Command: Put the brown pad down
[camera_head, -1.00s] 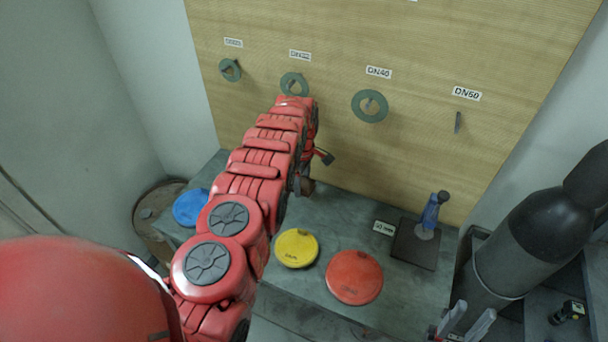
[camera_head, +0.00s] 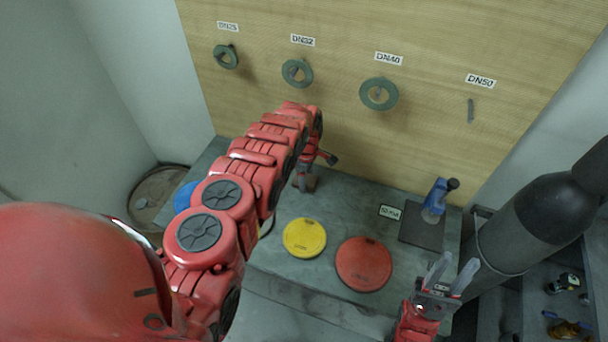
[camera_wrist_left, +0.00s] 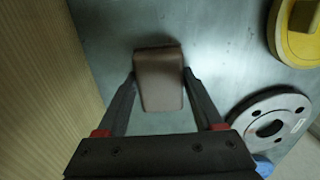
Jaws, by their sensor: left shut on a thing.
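The brown pad (camera_wrist_left: 158,80) is between the two dark fingers of my left gripper (camera_wrist_left: 158,88) in the left wrist view. In the head view the pad (camera_head: 308,183) shows small below the left gripper (camera_head: 307,168), near the back of the grey bench (camera_head: 345,205); my red left arm hides part of this area. The left gripper is shut on the pad. The pad is at or just above the bench top; I cannot tell whether it touches. My right gripper (camera_head: 452,275) is at the lower right, its fingers apart and empty.
A yellow disc (camera_head: 304,238) and a red disc (camera_head: 364,264) lie on the bench. A grey flange (camera_wrist_left: 268,128) is near the left gripper. A blue-handled tool (camera_head: 436,197) stands on a dark plate (camera_head: 420,233). Dark cylinders (camera_head: 520,235) stand at the right.

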